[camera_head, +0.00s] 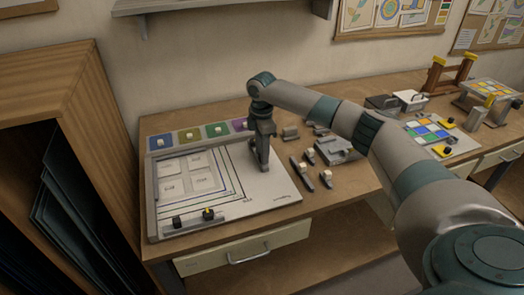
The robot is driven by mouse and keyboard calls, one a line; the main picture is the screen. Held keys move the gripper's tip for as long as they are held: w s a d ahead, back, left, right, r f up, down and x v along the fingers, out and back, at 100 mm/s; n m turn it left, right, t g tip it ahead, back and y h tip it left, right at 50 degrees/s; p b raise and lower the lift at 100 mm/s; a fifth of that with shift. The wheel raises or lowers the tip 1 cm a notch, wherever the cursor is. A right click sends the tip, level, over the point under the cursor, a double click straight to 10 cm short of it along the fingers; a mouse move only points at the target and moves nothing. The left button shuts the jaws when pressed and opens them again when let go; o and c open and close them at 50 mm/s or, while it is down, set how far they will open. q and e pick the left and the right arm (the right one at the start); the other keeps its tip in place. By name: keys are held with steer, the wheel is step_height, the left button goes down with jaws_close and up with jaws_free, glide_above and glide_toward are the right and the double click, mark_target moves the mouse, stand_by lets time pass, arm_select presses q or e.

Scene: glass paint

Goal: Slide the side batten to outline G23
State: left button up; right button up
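A pale board (262,197) lies on the wooden table, marked with nested dark and blue outlines. The labels are too small to read, so I cannot tell which outline is G23. A light grey batten (192,223) with a black knob and a yellow-topped knob lies along the board's near left edge. I cannot tell whether it is the side batten. My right gripper (263,167) points down over the right part of the board, just right of the outlines. Its fingertips are small and dark, and I cannot tell whether they hold anything. My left gripper is out of view.
Four pale squares (188,173) lie inside the outlines. Coloured tiles (190,138) with small blocks line the board's far edge. Several small tools and blocks (325,178) lie right of the board. A wooden cabinet (85,110) stands at left. Colourful tile frames (430,132) sit farther right.

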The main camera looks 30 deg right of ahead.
jaws_close()
steer(key=shift+w+a+r, duration=0.1)
steer(key=shift+a, duration=0.3)
steer(key=w+a+p, duration=0.1)
steer(key=a, duration=0.3)
steer(key=w+a+p, duration=0.1)
steer(key=a, duration=0.3)
steer(key=w+a+p, duration=0.1)
steer(key=a, duration=0.3)
steer(key=shift+a+p, duration=0.25)
steer(key=shift+p, duration=0.1)
steer(key=shift+o, duration=0.9)
jaws_free()
